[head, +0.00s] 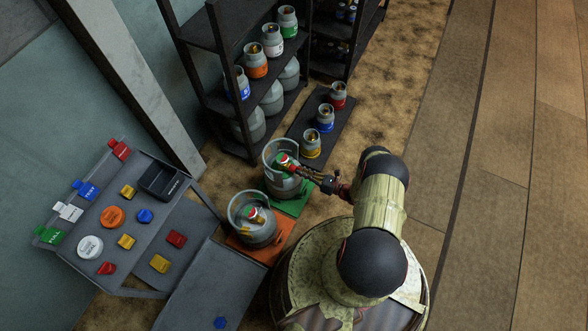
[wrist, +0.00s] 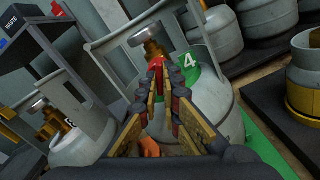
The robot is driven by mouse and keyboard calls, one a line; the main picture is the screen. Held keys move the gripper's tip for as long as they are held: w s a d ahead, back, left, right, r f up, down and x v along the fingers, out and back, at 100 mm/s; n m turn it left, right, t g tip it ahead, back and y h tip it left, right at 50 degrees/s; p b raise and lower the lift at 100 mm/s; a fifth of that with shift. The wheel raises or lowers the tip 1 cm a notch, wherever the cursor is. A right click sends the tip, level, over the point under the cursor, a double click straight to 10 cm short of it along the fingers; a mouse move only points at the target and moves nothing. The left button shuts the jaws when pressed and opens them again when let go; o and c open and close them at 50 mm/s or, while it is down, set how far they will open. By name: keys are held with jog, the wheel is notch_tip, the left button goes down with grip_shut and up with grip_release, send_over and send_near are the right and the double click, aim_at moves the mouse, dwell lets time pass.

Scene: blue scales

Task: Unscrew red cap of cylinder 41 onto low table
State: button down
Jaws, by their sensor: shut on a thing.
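A grey gas cylinder (head: 286,187) stands upright on a green mat (head: 296,206), with a guard ring around its top. In the wrist view the cylinder (wrist: 212,104) has a green label beginning with 4; the rest of the number is hidden. My gripper (head: 293,167) reaches in from the right at its valve. The fingers (wrist: 160,70) are shut on the red cap (wrist: 155,63), just below the brass valve (wrist: 151,48).
A second cylinder (head: 258,235) with a guard ring stands on an orange mat (head: 272,247) nearby. A grey sorting table (head: 85,274) at left holds coloured caps, labels and a black tray (head: 162,181). Shelves (head: 205,37) of cylinders stand behind. Floor at right (head: 500,200) is clear.

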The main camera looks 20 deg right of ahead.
jog(key=shift+n, duration=0.6)
jog(key=n, duration=0.3)
jog(key=shift+n, duration=1.9)
jog(key=shift+s+n, duration=0.1)
jog(key=shift+n, duration=1.6)
